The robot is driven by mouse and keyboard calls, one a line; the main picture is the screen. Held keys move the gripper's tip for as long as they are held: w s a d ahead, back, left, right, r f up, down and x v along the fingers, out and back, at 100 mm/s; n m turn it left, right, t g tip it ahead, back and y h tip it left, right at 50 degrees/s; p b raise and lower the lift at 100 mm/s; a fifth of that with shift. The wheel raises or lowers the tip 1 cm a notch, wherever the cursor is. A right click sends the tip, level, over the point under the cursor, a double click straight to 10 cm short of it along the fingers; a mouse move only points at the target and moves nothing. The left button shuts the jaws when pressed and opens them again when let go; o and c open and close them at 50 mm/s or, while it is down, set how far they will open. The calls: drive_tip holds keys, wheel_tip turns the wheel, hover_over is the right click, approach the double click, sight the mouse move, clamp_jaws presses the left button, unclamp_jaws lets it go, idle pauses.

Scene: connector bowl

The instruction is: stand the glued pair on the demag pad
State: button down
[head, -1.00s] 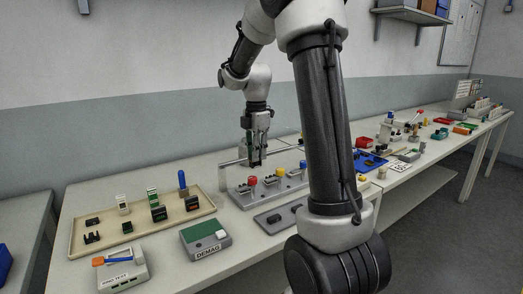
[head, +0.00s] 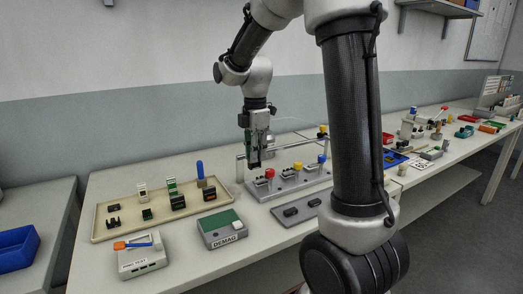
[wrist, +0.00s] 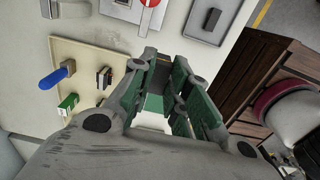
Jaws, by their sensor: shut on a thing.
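My gripper (head: 254,162) is raised over the table near the left end of the grey lever fixture, pointing down. In the wrist view its fingers (wrist: 158,78) are shut on a small dark block, the glued pair (wrist: 161,74), largely hidden by the fingers. The demag pad (head: 218,223) is a grey box marked DEMAG with a green top and a small white block at its right. It stands at the table's front, left of and nearer than my gripper. The held pair is well apart from it.
A beige tray (head: 103,236) with connectors and a blue-handled tool (head: 200,170) lies behind the pad. The grey fixture (head: 300,184) with coloured knobs and a dark grey tray (head: 285,222) lie to the right.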

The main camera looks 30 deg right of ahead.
drive_tip(key=shift+s+a, duration=2)
drive_tip(key=shift+a, duration=5.15)
drive_tip(key=shift+d+f, duration=0.1)
drive_tip(key=shift+f, duration=5.7)
drive_tip(key=c, duration=1.3)
unclamp_jaws()
